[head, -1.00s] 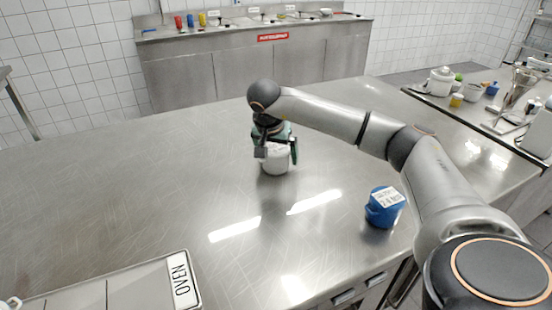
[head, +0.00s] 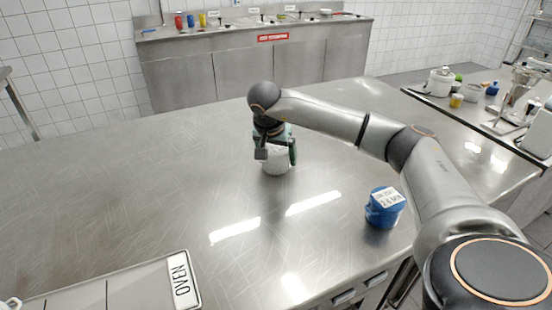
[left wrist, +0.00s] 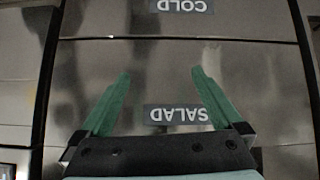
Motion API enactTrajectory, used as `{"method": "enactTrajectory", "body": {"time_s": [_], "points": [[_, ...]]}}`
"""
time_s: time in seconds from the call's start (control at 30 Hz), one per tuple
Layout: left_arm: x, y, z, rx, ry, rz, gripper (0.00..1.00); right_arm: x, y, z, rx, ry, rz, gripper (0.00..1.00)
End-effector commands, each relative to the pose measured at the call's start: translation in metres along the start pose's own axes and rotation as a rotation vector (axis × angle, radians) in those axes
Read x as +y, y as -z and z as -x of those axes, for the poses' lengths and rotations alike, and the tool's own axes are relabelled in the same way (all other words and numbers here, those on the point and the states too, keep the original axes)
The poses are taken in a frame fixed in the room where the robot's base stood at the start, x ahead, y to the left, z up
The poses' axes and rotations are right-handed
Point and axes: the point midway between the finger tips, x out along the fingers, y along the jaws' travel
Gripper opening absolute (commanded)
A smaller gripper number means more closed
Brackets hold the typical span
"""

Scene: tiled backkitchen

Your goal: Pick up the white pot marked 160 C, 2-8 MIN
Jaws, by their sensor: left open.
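A white pot (head: 275,168) stands on the steel table in the middle of the head view. My right gripper (head: 277,154) comes down over it from above, with one finger at each side. It hides the pot's top, and I cannot read any marking. I cannot tell whether both fingers touch the pot. My left gripper (left wrist: 160,75) is open and empty in the left wrist view, over a grey surface with a SALAD label (left wrist: 178,114).
A blue pot (head: 383,212) with a white label stands near the table's front right edge. The left of the table (head: 110,190) is clear. A side counter at the right holds several containers.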

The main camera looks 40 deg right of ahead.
Motion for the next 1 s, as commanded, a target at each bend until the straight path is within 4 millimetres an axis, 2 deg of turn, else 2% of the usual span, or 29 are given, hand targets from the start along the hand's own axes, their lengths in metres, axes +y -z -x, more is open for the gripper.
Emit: {"method": "enactTrajectory", "body": {"time_s": [0.1,0.37,0.57,0.67,0.93,1.0], "points": [[0.0,0.0,0.0,-0.001,0.0,0.0,1.0,-0.001,0.001,0.001,0.001,0.003,-0.001,0.11],[0.0,0.0,0.0,-0.001,0.0,0.0,1.0,-0.001,0.001,0.003,0.001,0.003,-0.001,0.11],[0.0,-0.001,0.0,-0.001,0.001,0.0,1.0,-0.001,0.008,0.018,0.002,0.005,-0.003,0.11],[0.0,0.0,0.001,-0.001,0.001,0.0,1.0,-0.001,0.014,0.034,0.003,0.007,-0.002,0.11],[-0.001,0.002,0.002,0.0,0.002,0.0,1.0,0.011,-0.01,0.109,0.005,0.009,0.003,0.11],[-0.001,-0.001,0.001,0.0,0.003,0.0,1.0,0.016,-0.026,0.12,0.004,0.008,0.006,0.11]]}}
